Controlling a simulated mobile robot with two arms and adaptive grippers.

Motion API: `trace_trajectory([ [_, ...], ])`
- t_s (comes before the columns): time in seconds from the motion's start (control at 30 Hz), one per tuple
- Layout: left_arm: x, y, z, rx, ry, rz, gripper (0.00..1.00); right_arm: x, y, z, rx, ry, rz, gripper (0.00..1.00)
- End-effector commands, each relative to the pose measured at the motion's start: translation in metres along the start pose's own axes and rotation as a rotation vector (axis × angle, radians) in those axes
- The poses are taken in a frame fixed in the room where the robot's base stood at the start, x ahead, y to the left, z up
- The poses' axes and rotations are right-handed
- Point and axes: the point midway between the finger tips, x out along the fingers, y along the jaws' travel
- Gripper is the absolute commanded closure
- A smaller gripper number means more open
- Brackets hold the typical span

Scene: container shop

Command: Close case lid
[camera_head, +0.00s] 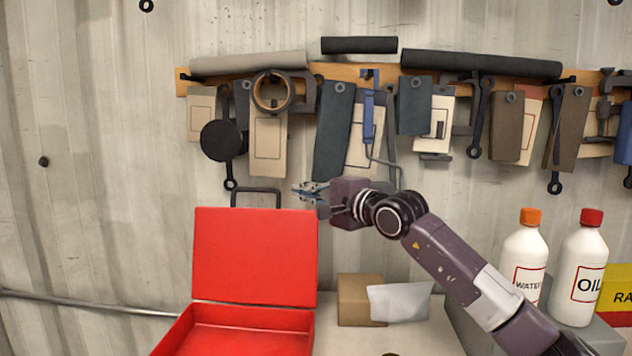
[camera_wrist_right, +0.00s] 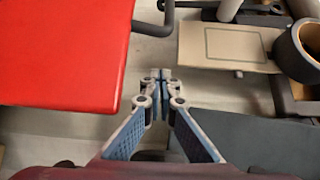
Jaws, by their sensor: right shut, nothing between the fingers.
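The red case (camera_head: 250,342) stands open at the lower middle of the head view, its lid (camera_head: 255,256) raised upright against the wall side. A dark handle (camera_head: 256,191) shows above the lid's top edge. My right gripper (camera_head: 298,190) is shut and empty, just above the lid's upper right corner. In the right wrist view the gripper (camera_wrist_right: 160,76) has its fingertips together, beside the red lid (camera_wrist_right: 65,50), which fills the upper left. No contact with the lid shows there. My left gripper is out of view.
A tool rack (camera_head: 350,75) with hanging cards and tools spans the wall behind. A cardboard box (camera_head: 360,300) with a white paper (camera_head: 400,301) sits right of the case. A water bottle (camera_head: 524,250) and an oil bottle (camera_head: 579,270) stand farther right.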

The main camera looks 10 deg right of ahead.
Motion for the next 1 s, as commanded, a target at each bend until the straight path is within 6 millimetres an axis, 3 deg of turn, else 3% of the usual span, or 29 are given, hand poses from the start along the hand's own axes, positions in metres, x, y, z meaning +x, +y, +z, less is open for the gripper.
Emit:
trace_trajectory([
  [0.03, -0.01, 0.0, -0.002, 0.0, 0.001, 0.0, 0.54, 0.009, -0.003, 0.002, 0.002, -0.001, 0.003, 1.0],
  [0.43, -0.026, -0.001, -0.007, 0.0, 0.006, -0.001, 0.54, -0.006, 0.0, 0.036, -0.001, -0.002, 0.002, 1.0],
  [1.0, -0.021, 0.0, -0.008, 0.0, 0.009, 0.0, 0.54, -0.009, 0.002, 0.035, -0.01, 0.0, -0.009, 1.0],
])
